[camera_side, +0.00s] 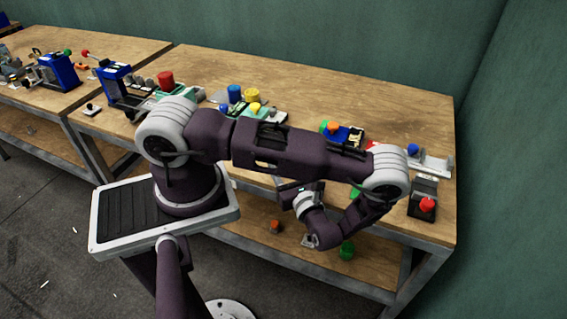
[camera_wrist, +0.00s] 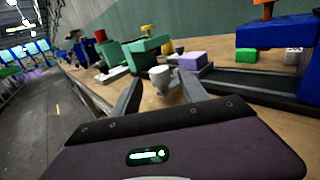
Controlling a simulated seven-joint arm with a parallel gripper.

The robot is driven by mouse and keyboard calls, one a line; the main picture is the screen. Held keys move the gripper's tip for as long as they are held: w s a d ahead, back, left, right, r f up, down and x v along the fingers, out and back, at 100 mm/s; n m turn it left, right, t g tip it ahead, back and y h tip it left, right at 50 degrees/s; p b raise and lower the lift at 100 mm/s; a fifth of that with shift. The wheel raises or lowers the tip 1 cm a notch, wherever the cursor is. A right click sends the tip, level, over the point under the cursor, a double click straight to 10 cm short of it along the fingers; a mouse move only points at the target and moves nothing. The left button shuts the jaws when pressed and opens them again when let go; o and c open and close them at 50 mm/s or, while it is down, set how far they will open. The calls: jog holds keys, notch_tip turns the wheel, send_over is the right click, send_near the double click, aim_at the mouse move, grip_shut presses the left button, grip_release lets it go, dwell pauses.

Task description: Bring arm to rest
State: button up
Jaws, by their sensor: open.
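In the wrist view my gripper (camera_wrist: 160,80) is open, its two dark fingers spread apart above the wooden bench. Nothing is held between them. A small pale cup-shaped piece (camera_wrist: 160,74) shows in the gap, beyond the fingers. In the side view my arm reaches across the front of the bench with its wrist folded back. My fingers are hard to make out there.
The wooden bench (camera_side: 330,80) carries several coloured presses. A black block with a red knob (camera_side: 427,205) stands near the right corner, close to my elbow. A blue-knobbed grey fixture (camera_side: 432,163) is behind it. A green wall (camera_side: 510,150) closes off the right.

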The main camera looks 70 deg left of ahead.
jog(key=s+d+r+n+t+h, duration=0.2)
jog(key=d+r+n+h, duration=0.4)
jog(key=r, duration=0.5)
jog(key=s+d+r+n+t+h, duration=0.1)
jog(key=s+d+r+n+h, duration=0.3)
jog(key=r, duration=0.6)
jog(key=s+d+r+n+t+h, duration=0.2)
jog(key=s+d+r+n+h, duration=0.1)
jog(key=d+r+n+h, duration=0.5)
notch_tip(320, 180, up, 4)
jog(key=shift+s+f+t, duration=0.15)
jog(key=shift+s+t, duration=0.1)
jog(key=shift+t, duration=0.05)
